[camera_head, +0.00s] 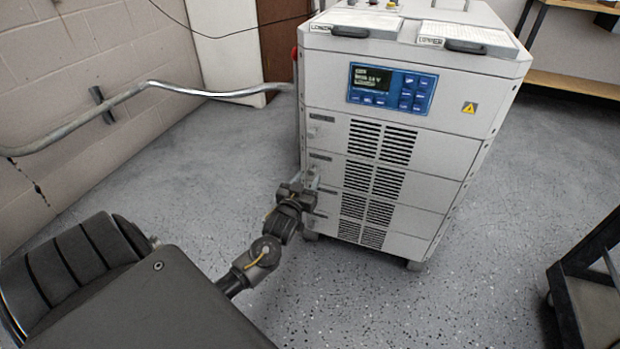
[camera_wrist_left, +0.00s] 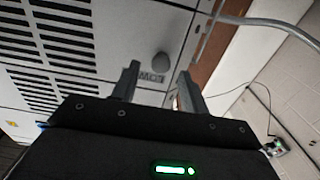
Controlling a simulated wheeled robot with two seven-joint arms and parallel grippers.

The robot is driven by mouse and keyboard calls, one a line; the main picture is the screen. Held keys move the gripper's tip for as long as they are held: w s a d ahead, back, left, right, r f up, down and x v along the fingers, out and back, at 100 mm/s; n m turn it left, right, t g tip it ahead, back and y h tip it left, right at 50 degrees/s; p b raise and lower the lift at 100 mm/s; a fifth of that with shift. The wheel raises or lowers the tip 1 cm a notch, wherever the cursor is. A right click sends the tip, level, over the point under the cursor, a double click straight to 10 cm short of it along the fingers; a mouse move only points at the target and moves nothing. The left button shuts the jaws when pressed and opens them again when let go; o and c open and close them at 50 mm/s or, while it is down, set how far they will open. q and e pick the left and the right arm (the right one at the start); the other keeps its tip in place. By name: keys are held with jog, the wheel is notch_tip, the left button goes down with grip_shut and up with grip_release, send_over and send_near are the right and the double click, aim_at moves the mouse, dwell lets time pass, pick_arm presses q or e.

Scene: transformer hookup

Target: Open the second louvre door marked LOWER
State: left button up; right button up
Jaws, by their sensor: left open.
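The grey cabinet (camera_head: 400,60) has several louvred panels stacked on its front. A louvred panel in the middle (camera_head: 372,179) and the lower ones lie close to my left gripper (camera_head: 304,193), at the cabinet's front left edge. In the left wrist view my left gripper (camera_wrist_left: 158,84) is open, with two dark fingers spread apart. Between and beyond the fingers show a partly hidden label (camera_wrist_left: 152,77), upside down and starting "LOW", and a round grey knob (camera_wrist_left: 160,61). Nothing is held. I cannot tell whether the fingers touch the panel. My right gripper is not in view.
A blue control panel with display (camera_head: 392,88) is above the louvres. A metal rail (camera_head: 150,85) runs along the left wall. A dark cart (camera_head: 590,290) stands at right. Speckled floor is clear between.

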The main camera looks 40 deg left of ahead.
aim_at(311, 172)
pick_arm(q)
jog(key=shift+b+x, duration=0.35)
jog(key=shift+x, duration=1.2)
grip_shut()
